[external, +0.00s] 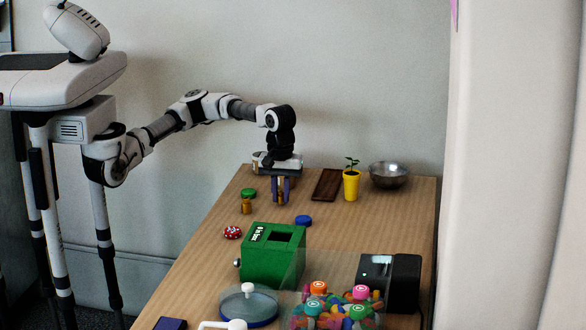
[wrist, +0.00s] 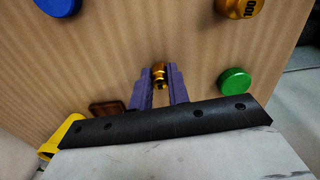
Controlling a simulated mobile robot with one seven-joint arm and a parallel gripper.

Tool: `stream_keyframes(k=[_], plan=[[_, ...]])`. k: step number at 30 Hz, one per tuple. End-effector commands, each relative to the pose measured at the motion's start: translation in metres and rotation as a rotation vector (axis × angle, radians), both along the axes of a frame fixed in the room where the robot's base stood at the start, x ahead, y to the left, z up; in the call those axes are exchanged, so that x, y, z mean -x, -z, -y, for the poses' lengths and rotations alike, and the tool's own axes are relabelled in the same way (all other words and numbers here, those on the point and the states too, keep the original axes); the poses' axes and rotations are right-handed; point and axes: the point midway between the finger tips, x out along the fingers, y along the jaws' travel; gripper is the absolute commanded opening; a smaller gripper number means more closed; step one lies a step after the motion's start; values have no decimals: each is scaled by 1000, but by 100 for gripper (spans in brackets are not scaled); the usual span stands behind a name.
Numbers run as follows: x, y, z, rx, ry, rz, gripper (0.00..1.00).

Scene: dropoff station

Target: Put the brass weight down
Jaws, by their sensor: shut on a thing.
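My gripper (external: 281,198) points down over the left part of the table, its purple fingers shut on a small brass weight (external: 281,185). In the wrist view the brass weight (wrist: 159,74) shows between the two fingertips of my gripper (wrist: 160,84). I cannot tell whether its underside touches the table. A second brass weight (external: 246,206) stands apart on the table, left of the gripper; in the wrist view this one (wrist: 240,8) is marked 100 at the top right.
A green disc (external: 248,193), blue disc (external: 303,221) and red-white disc (external: 232,232) lie nearby. A brown tray (external: 327,184), yellow plant pot (external: 351,186) and metal bowl (external: 389,175) stand behind. A green box (external: 270,265) is in front. Bare wood surrounds the gripper.

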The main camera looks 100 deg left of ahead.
Motion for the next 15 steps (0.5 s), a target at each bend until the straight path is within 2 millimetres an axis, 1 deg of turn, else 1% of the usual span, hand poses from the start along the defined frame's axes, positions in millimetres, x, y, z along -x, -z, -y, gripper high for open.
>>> stream_keyframes(k=[1, 9, 13, 15], plan=[[0, -9, 0, -1, 0, 3, 0], [-1, -64, 0, -1, 0, 4, 0], [-2, -84, 0, 0, -1, 2, 0], [-6, -95, 1, 1, 2, 3, 0]])
